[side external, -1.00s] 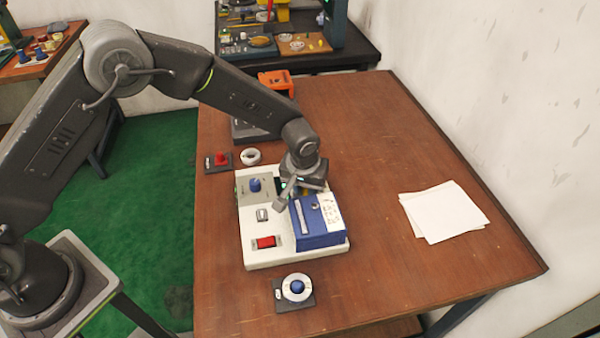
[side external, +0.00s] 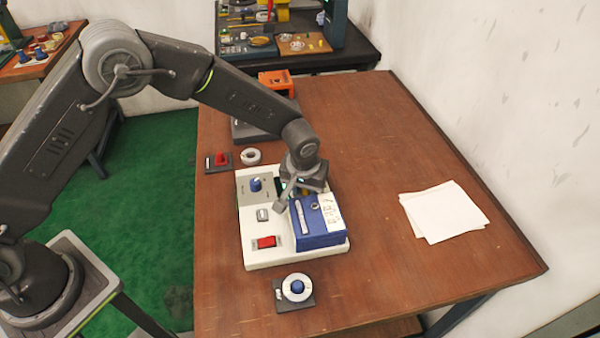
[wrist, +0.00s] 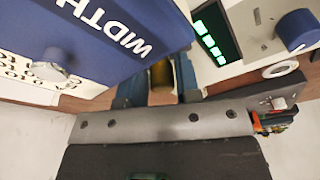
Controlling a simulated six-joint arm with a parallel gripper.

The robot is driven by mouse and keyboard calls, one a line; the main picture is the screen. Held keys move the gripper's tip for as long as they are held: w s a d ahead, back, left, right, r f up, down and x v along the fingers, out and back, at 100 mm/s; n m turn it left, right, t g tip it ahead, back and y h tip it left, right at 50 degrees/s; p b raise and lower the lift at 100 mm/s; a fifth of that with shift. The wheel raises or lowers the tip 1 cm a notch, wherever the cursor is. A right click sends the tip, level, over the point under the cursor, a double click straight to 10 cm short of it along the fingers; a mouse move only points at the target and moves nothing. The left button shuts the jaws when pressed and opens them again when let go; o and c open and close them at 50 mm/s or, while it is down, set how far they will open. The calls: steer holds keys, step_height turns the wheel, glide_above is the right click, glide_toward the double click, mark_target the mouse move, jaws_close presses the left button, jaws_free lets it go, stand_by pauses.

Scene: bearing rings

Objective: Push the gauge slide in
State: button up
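The gauge is a white base (side external: 256,225) with a blue block (side external: 322,228) on its right part. In the wrist view the blue block (wrist: 95,35) bears the word WIDTH and a round silver knob (wrist: 52,66). My gripper (side external: 287,194) is low over the base at the block's far side. In the wrist view its fingers (wrist: 162,86) stand apart, and a brass-coloured piece (wrist: 161,74) shows between them. I cannot tell whether they touch it. The slide itself I cannot make out clearly; the gripper covers part of that area.
The base carries a blue dial (side external: 256,184), a white button (side external: 263,215) and a red switch (side external: 266,242). Papers (side external: 444,212) lie right; the table between is clear.

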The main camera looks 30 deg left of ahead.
steer(key=shift+d+r, duration=0.1)
steer(key=shift+d, duration=0.15)
steer(key=shift+s+r, duration=0.1)
steer(key=shift+r, duration=1.2)
steer(key=shift+a+r, duration=0.15)
steer(key=shift+r, duration=1.95)
